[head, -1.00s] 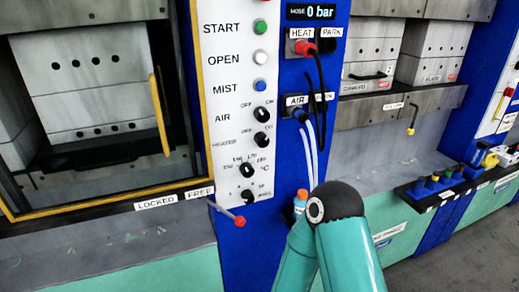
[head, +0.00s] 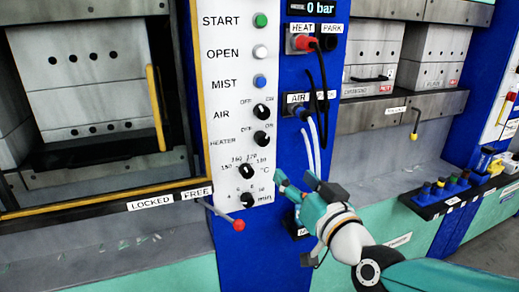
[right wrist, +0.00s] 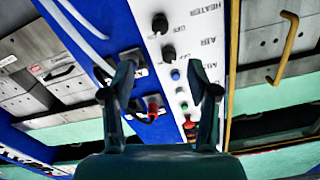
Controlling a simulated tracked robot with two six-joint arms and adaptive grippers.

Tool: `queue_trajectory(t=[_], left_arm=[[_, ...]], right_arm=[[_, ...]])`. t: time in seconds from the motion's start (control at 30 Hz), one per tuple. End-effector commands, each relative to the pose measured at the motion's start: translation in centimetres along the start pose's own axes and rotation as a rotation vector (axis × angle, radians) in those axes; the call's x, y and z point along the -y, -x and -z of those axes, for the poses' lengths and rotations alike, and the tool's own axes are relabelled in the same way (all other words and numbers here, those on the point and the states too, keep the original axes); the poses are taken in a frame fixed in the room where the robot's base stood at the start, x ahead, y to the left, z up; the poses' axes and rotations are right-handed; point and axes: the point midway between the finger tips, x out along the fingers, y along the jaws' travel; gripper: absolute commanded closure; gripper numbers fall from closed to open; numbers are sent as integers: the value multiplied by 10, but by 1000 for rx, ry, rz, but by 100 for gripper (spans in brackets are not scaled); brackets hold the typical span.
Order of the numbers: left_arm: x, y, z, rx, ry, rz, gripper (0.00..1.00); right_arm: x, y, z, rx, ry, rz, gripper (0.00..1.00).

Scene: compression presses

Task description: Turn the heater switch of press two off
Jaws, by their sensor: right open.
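The heater switch (head: 261,139) is a black knob beside the HEATER label on the white panel (head: 216,141). Its mark seems to lean toward ON, but is small. It also shows at the top of the right wrist view as a knob (right wrist: 160,22), with the AIR knob (right wrist: 168,53) below it there. My right gripper (head: 293,184) is below and right of the switch in the head view, apart from it. In the right wrist view its fingers (right wrist: 168,88) are spread and empty before the panel. My left gripper is not in view.
The temperature dial (head: 247,172) and mm dial (head: 248,199) sit below the switch. A red-tipped lever (head: 238,225) juts out at lower left. A red plug (head: 304,43) with a black cable and an air hose (head: 310,135) hang right of the panel.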

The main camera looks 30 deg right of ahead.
Motion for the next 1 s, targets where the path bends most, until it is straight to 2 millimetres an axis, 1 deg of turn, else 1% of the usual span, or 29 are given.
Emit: queue_trajectory(t=[0.17,0.27,0.5,0.7,0.83,1.0], left_arm=[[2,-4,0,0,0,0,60],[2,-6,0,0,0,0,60],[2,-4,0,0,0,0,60],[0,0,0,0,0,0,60],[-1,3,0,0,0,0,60],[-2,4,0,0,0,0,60]], right_arm=[[-1,-21,-2,2,1,-2,41],[0,-39,-2,3,2,-1,41],[1,-92,-1,3,1,1,41],[1,-132,0,3,1,1,41],[2,-150,0,2,0,3,41],[2,-163,0,1,0,3,41]])
